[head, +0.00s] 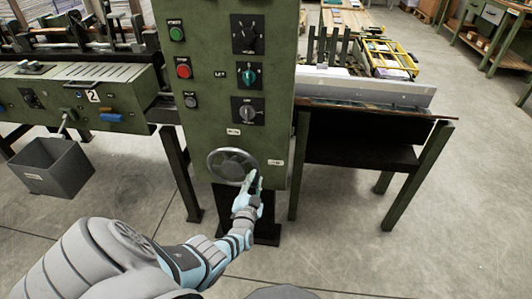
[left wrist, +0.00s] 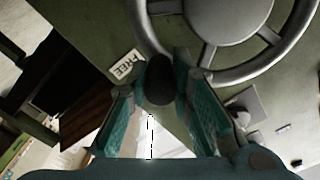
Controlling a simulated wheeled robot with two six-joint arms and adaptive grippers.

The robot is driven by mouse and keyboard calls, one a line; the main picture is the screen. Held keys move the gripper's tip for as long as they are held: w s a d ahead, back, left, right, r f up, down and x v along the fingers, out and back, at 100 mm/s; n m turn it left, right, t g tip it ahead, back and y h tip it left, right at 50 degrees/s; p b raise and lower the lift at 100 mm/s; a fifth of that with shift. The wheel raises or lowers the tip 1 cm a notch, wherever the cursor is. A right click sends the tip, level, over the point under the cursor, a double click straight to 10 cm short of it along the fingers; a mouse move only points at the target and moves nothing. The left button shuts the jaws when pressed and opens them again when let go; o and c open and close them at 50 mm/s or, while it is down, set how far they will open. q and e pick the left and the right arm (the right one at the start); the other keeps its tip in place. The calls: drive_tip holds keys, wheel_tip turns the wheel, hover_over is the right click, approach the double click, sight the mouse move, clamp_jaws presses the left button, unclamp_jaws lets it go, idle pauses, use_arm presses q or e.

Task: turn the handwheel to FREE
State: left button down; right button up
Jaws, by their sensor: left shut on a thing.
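The handwheel (head: 232,164) is a grey spoked ring low on the front of the green machine cabinet. It also shows at the top of the left wrist view (left wrist: 285,60). My left gripper (head: 254,182) is at the wheel's lower right rim. In the left wrist view my left gripper (left wrist: 163,85) has its teal fingers shut on the wheel's dark knob (left wrist: 159,82). A small plate reading FREE (left wrist: 127,65) sits just left of the knob in that view. My right gripper is out of view.
Above the wheel are a green button (head: 177,33), a red button (head: 183,68) and rotary switches (head: 247,34). A green-legged table (head: 418,180) adjoins the cabinet at right. The floor in front is clear.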

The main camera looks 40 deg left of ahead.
use_arm(q)
drive_tip(key=shift+s+f, duration=0.1)
drive_tip(key=shift+f, duration=0.4)
drive_tip(key=c, duration=1.4)
unclamp_jaws()
drive_tip(key=shift+r, duration=0.1)
drive_tip(key=v, duration=1.2)
